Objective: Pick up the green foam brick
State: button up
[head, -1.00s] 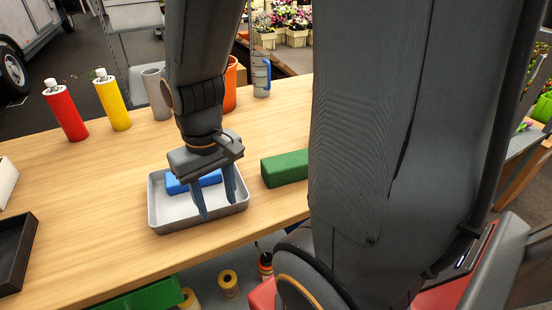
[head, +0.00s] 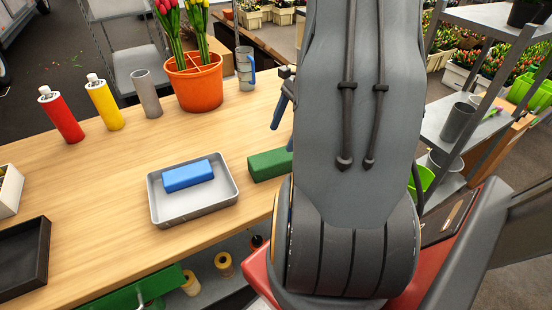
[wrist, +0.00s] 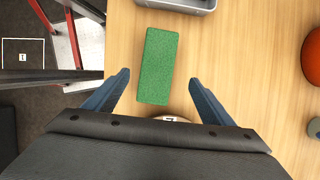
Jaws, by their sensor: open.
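The green foam brick (head: 270,164) lies on the wooden table just right of the grey tray, its right end hidden behind my arm in the head view. In the wrist view the whole brick (wrist: 158,66) shows on the bare wood, ahead of and roughly between my two fingertips. My gripper (wrist: 158,80) is open and empty, with its blue fingers spread wider than the brick. In the head view a finger of my gripper (head: 280,110) shows beyond the brick, mostly hidden by my arm.
A grey tray (head: 155,208) with a blue brick (head: 188,175) in it is left of the green brick. An orange pot (head: 195,88) of tulips and a grey jug (head: 245,68) stand behind. A round object (wrist: 172,119) is partly hidden by my gripper. The table's left middle is clear.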

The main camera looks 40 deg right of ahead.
aim_at(275, 156)
jog(key=shift+s+d+f, duration=0.1)
jog(key=shift+d+f, duration=0.05)
jog(key=shift+f, duration=0.05)
jog(key=shift+a+p+x, duration=0.2)
jog(key=shift+p+x, duration=0.9)
jog(key=shift+x, duration=2.65)
jog(key=shift+s, duration=0.2)
jog(key=shift+r, duration=0.1)
jog(key=c, duration=1.1)
jog(key=shift+c, duration=0.2)
